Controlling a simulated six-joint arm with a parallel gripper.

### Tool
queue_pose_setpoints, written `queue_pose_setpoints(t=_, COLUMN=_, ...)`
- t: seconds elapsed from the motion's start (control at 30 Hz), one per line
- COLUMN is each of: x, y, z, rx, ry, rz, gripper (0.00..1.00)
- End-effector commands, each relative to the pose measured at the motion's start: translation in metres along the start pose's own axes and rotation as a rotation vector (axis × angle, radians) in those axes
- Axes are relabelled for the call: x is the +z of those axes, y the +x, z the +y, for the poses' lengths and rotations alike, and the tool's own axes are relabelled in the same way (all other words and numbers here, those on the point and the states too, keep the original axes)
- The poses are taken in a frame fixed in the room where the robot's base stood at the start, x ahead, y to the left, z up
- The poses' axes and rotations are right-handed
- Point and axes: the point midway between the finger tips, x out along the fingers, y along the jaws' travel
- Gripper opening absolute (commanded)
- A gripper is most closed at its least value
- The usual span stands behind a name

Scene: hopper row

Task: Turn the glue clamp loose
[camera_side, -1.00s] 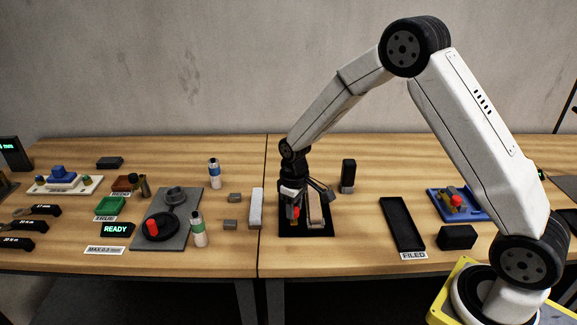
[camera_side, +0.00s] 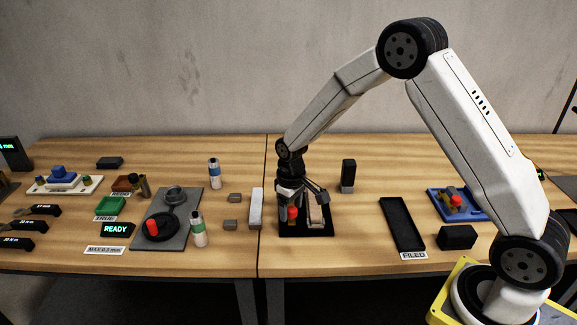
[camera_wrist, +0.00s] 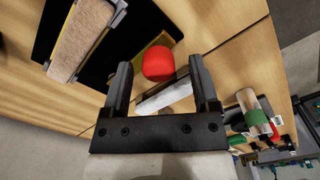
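The glue clamp shows as a red knob (camera_side: 292,213) with yellowish metal beneath it, on a black base plate (camera_side: 318,233) in the middle of the bench. A tan block (camera_side: 316,212) stands beside it on the same plate. In the wrist view the red knob (camera_wrist: 158,62) lies at the gap between my fingertips, with visible space on both sides. The tan block (camera_wrist: 80,42), held at its ends by grey metal pieces, is at the upper left. My gripper (camera_wrist: 160,72) is open and empty, close to the knob. In the side view my gripper (camera_side: 302,195) partly hides the clamp.
A pale bar (camera_side: 256,208) and two small grey blocks lie left of the plate. A dark upright block (camera_side: 348,176) stands behind right. A black tray (camera_side: 402,224) labelled FILED and a blue tray (camera_side: 440,209) are to the right. A green-banded bottle (camera_side: 198,230) stands left.

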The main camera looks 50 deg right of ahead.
Motion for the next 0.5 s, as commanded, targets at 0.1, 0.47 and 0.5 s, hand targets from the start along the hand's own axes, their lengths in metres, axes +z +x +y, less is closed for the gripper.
queue_pose_setpoints(t=0.1, x=0.0, y=0.0, z=0.0, rx=0.0, ry=0.0, rz=-0.001, gripper=0.77)
queue_pose_setpoints(t=0.47, x=0.0, y=-0.024, z=0.001, rx=0.001, ry=0.0, rz=0.001, gripper=0.77)
queue_pose_setpoints(t=0.5, x=0.0, y=-0.029, z=0.0, rx=0.001, ry=0.0, rz=0.002, gripper=0.77)
